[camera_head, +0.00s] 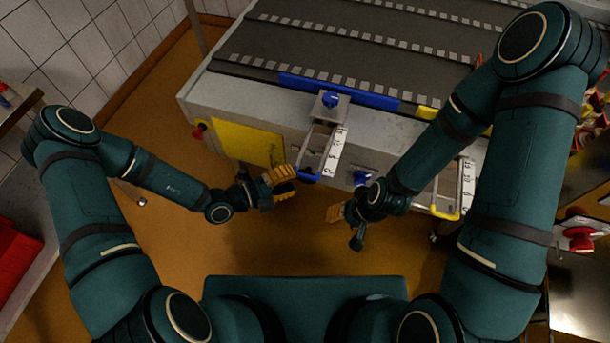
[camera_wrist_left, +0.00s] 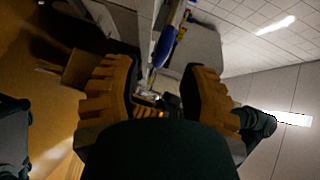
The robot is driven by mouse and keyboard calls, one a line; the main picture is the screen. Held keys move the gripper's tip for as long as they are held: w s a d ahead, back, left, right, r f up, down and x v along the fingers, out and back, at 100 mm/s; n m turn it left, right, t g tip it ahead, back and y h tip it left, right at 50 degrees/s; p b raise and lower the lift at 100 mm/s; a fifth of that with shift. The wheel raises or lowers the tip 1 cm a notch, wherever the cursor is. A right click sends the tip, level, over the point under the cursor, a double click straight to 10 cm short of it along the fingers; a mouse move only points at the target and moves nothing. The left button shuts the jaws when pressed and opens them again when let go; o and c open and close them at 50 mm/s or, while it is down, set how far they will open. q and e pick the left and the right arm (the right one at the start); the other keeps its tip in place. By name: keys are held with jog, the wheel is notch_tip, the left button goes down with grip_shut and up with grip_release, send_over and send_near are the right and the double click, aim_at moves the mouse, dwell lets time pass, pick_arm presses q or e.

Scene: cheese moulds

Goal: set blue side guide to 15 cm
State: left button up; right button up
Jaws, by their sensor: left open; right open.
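The blue side guide (camera_head: 338,91) is a long blue bar along the near edge of the conveyor in the head view. A bracket with a blue knob (camera_head: 330,99) joins it to a slide frame with a blue handle (camera_head: 308,176) at its near end. A white scale (camera_head: 335,152) runs beside the slide; its numbers are too small to read surely. My left gripper (camera_head: 284,181) is open and empty, just left of the blue handle, with no clear contact. Its yellow fingers (camera_wrist_left: 160,90) stand apart in the left wrist view. My right gripper (camera_head: 336,213) is open and empty, below and right of the handle.
A second guide has a yellow bar (camera_head: 428,113), a yellow handle (camera_head: 446,213) and its own scale (camera_head: 467,186). Another blue knob (camera_head: 360,178) sits on the machine front. Open floor lies before the machine.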

aim_at(305, 175)
pick_arm(q)
jog(key=shift+x, duration=2.25)
grip_shut()
